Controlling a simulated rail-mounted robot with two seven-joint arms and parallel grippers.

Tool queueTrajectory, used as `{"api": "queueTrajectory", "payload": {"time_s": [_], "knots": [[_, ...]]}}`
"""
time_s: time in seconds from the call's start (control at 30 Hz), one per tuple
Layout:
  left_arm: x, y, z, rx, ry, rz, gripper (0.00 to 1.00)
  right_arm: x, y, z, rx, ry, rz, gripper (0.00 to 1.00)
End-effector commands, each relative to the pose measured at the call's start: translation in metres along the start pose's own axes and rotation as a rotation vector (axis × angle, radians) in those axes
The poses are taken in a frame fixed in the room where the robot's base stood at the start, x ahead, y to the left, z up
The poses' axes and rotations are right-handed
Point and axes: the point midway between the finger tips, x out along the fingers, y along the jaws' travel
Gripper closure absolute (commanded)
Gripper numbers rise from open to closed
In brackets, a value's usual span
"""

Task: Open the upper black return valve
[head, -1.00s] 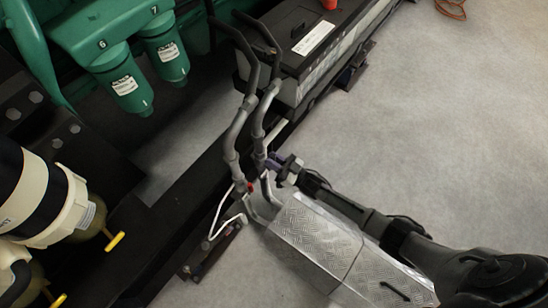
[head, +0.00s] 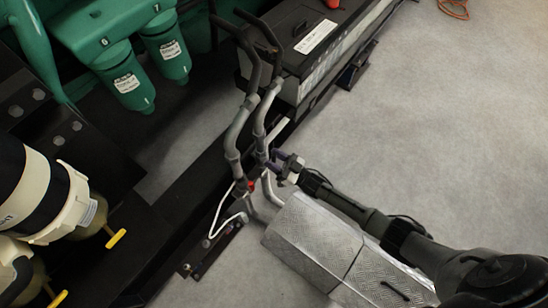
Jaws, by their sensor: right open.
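Two grey pipes (head: 233,130) rise side by side from the floor beside the skid and continue into black hoses (head: 250,50) at the top. A small red part (head: 251,186) shows low on the left pipe. My right gripper (head: 275,163) is open at the right-hand pipe, at a fitting above the red part. Small purple-tinted parts show at its fingertips. I cannot clearly make out a black valve handle there; the gripper and pipe cover that spot. I cannot tell whether the fingers touch it. My left gripper is not in view.
A silver tread-plate cover (head: 315,240) lies below my right arm. A black battery box (head: 300,30) stands behind the pipes. Green filters (head: 125,80) and cream-black canisters (head: 35,195) with yellow handles (head: 116,239) are at left.

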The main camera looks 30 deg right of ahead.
Motion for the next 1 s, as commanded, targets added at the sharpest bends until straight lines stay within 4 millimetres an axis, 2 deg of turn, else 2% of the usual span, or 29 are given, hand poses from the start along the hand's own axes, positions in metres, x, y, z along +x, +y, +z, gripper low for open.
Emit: {"api": "queueTrajectory", "payload": {"time_s": [0.17,0.6,0.8,1.0], "knots": [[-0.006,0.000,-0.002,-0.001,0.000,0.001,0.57,-0.021,0.000,-0.001,0.000,-0.006,0.002,0.60],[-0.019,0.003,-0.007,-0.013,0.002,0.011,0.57,-0.105,0.001,-0.001,-0.001,-0.004,0.002,0.60],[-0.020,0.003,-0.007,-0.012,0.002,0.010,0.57,-0.127,0.000,0.000,-0.001,-0.002,0.001,0.60],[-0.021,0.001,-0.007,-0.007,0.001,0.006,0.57,-0.135,0.000,0.000,-0.001,0.000,0.000,0.60]]}}
